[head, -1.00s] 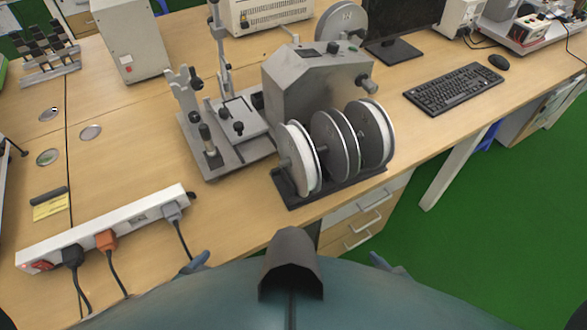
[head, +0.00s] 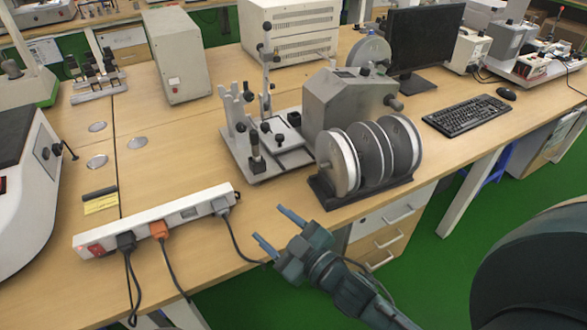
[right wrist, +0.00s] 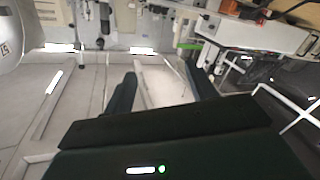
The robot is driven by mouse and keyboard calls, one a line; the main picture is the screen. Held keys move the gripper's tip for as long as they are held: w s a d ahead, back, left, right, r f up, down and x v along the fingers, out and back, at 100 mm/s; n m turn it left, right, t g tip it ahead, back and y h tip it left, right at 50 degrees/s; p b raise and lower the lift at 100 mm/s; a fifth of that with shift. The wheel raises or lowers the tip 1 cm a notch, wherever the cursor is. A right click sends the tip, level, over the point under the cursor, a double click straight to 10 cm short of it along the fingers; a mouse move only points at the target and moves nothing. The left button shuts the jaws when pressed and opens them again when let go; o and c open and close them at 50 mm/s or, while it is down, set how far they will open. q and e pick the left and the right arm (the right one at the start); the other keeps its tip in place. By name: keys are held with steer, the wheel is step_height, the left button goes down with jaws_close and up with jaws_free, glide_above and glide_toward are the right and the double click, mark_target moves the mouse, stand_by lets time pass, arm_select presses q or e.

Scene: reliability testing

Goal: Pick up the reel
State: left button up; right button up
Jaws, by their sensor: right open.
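Several round reels are in the head view. Three stand upright side by side on a dark base at the table's front edge: a white-faced left reel (head: 337,164), a grey middle reel (head: 369,157) and a right reel (head: 405,146). Another reel (head: 369,50) sits behind the grey machine. My right gripper (head: 278,231) is open and empty, left of and in front of the reel base, apart from it. Its two fingers also show in the right wrist view (right wrist: 160,88), with nothing between them. My left gripper is not in view.
A white power strip (head: 160,222) with plugs and cables lies left of my gripper. A grey machine (head: 345,100) and a metal stand (head: 262,140) are behind the reels. A keyboard (head: 467,115) is at the right. The wooden table (head: 185,165) is bare between strip and stand.

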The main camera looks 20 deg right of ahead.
steer(key=w+a+r+n+y+b, duration=0.2)
steer(key=w+a+r+n+y, duration=0.15)
steer(key=r+n+y, duration=0.4)
step_height(320, 180, up, 6)
steer(key=n+g+h+b, duration=0.9)
steer(key=n+g+h, duration=0.4)
steer(key=n, duration=0.7)
glide_above(342, 138)
steer(key=s, duration=0.4)
steer(key=shift+w+a+t+h, duration=0.25)
steer(key=shift+a+t+h, duration=0.1)
steer(key=shift+t, duration=0.15)
steer(key=shift+d+m, duration=0.25)
steer(key=shift+d, duration=0.15)
steer(key=b+x, duration=0.1)
steer(key=x, duration=0.6)
steer(key=shift+w+f, duration=0.1)
steer(key=shift+f, duration=0.1)
steer(key=shift+x, duration=2.65)
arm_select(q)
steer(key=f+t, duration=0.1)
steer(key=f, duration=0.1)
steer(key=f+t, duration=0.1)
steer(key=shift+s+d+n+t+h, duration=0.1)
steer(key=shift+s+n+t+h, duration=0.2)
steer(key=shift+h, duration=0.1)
arm_select(e)
steer(key=shift+w+d, duration=0.1)
steer(key=shift+c, duration=0.5)
